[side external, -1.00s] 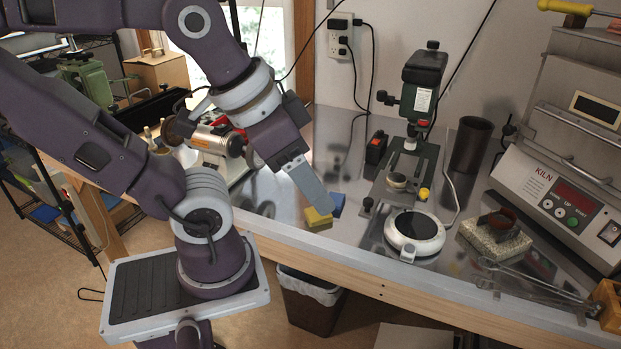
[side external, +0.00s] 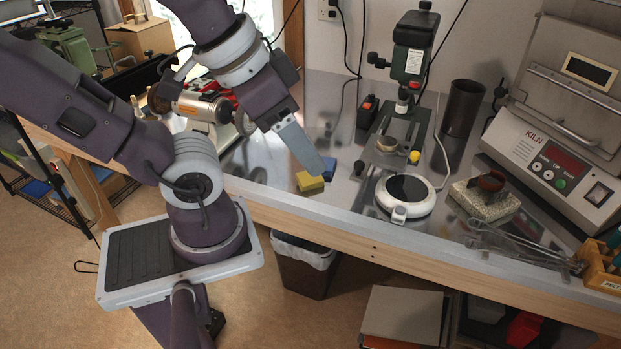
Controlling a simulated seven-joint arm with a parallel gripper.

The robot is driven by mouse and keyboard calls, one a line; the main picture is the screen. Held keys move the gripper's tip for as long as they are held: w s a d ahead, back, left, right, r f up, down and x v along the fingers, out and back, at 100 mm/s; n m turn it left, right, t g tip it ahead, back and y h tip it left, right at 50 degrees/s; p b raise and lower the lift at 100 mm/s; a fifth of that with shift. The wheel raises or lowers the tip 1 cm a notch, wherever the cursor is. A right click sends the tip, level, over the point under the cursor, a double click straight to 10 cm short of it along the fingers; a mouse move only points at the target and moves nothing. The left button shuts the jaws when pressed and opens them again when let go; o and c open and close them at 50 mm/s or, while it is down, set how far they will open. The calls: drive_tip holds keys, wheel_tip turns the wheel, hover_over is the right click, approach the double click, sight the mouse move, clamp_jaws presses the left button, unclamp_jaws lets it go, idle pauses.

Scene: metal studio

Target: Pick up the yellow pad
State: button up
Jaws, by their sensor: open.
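The yellow pad (side external: 309,182) is a small block lying on the metal bench top near its front edge. A blue pad (side external: 329,169) lies right behind it, to the right. My gripper (side external: 316,172) points down and to the right, its fingertips just above or behind the yellow pad. I see the gripper side-on, so the gap between the fingers is hidden. It holds nothing that I can see. I cannot tell whether the fingertips touch either pad.
A white round hotplate-like device (side external: 405,194) stands to the right, with a green microscope-like stand (side external: 412,75) behind it. A stone block (side external: 485,201), tongs (side external: 520,240) and a kiln (side external: 560,140) are farther right. The bench's front edge (side external: 330,224) is close to the pad.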

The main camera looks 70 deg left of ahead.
drive_tip(key=shift+f, duration=0.1)
drive_tip(key=m+g+y, duration=0.6)
drive_tip(key=m+y, duration=0.8)
drive_tip(key=m, duration=0.4)
approach(310, 177)
drive_tip(key=shift+s+f, duration=0.15)
drive_tip(key=shift+f, duration=0.55)
drive_tip(key=shift+a+f+y, duration=0.15)
drive_tip(key=shift+a+y, duration=0.15)
drive_tip(key=shift+a, duration=0.05)
drive_tip(key=x, duration=0.6)
drive_tip(key=shift+a+r, duration=0.25)
drive_tip(key=shift+a, duration=0.2)
drive_tip(key=c, duration=1.1)
